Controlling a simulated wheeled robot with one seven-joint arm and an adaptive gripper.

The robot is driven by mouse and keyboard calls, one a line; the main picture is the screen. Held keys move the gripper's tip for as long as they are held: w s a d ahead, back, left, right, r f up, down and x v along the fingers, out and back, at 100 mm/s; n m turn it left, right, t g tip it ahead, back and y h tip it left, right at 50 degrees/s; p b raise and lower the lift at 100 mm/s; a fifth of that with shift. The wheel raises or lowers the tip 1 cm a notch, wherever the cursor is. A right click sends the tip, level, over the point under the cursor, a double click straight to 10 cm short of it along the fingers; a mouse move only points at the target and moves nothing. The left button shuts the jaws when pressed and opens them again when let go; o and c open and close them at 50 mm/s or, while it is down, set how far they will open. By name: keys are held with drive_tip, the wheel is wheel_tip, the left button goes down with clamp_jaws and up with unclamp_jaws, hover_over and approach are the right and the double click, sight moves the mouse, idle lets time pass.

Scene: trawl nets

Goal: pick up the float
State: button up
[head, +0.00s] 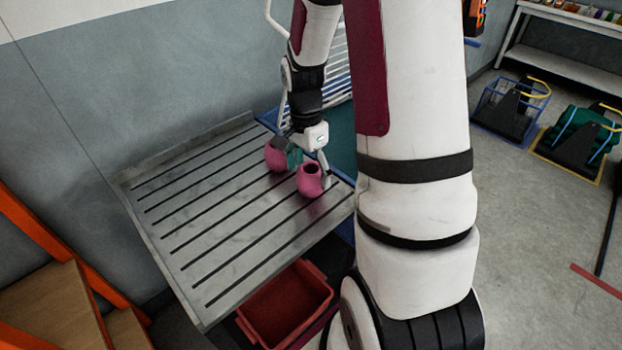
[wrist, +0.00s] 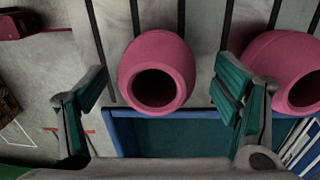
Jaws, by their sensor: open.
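Two pink, rounded floats with dark openings rest on a slotted metal table (head: 200,222). The nearer float (head: 310,186) shows in the wrist view (wrist: 157,60) between my two fingers, with a visible gap on each side. The other float (head: 274,158) stands behind and left of it in the head view, and at the right edge of the wrist view (wrist: 290,58), just outside the right finger. My gripper (head: 309,164), with teal finger pads, is open above the nearer float; it also shows in the wrist view (wrist: 165,92). How low the fingertips reach is hard to tell.
A red bin (head: 262,303) stands below the table's front edge. A blue-rimmed container (wrist: 160,112) lies beyond the table's far edge. A grey wall (head: 150,80) borders the table's back left. Most of the tabletop left of the floats is clear.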

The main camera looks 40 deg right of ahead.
drive_tip(key=shift+s+f, duration=0.2)
drive_tip(key=shift+f, duration=1.35)
drive_tip(key=shift+c, duration=0.2)
drive_tip(key=c, duration=1.2)
drive_tip(key=shift+r, duration=0.1)
